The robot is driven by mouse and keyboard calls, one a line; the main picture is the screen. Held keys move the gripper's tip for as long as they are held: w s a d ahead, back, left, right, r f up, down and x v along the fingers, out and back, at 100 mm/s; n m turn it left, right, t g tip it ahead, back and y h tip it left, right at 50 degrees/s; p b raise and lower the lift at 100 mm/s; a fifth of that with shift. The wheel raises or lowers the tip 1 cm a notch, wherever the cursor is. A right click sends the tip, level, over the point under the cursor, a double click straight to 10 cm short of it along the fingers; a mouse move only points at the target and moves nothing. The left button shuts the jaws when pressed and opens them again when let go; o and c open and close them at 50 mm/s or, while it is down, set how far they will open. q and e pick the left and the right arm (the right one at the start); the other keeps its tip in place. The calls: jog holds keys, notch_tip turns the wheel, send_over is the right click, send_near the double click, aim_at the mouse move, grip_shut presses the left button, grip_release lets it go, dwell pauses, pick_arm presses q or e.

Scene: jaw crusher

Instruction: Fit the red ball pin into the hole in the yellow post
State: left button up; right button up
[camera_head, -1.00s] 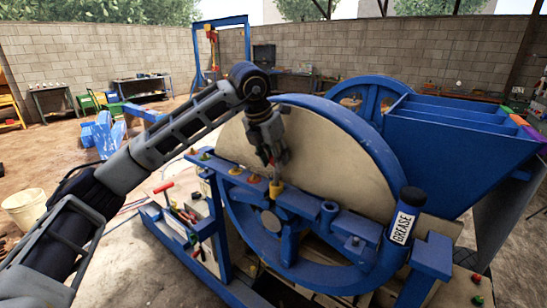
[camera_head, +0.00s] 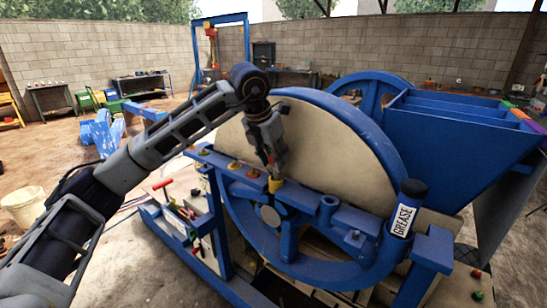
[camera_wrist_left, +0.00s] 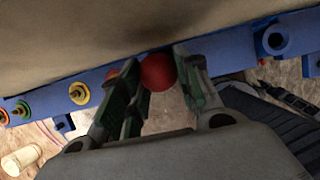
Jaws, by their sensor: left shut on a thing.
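The red ball pin (camera_wrist_left: 158,72) sits between the two fingers of my left gripper (camera_wrist_left: 160,85) in the left wrist view, with its round head showing. In the head view my left gripper (camera_head: 272,164) points down just above the yellow post (camera_head: 275,185), which stands on the blue frame in front of the large wheel. The gripper is shut on the red ball pin. The pin's shank is hidden, so I cannot tell whether its tip is in the hole. The post is hidden in the wrist view. My right gripper is not in view.
The large blue-rimmed wheel (camera_head: 330,150) stands close behind my gripper. A grease tube (camera_head: 406,208) stands upright to the right. Coloured fittings (camera_wrist_left: 79,93) line the blue beam (camera_wrist_left: 100,76) left of the gripper. A blue hopper (camera_head: 450,140) stands at the right.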

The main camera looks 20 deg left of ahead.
aim_at(274, 172)
pick_arm(q)
jog(key=shift+f+b, duration=0.45)
jog(key=shift+f, duration=0.15)
jog(key=shift+f+b, duration=1.05)
jog(key=shift+f, duration=0.5)
dwell(0.4)
jog(key=o, duration=1.2)
jog(key=shift+v, duration=4)
jog(key=shift+a, duration=0.15)
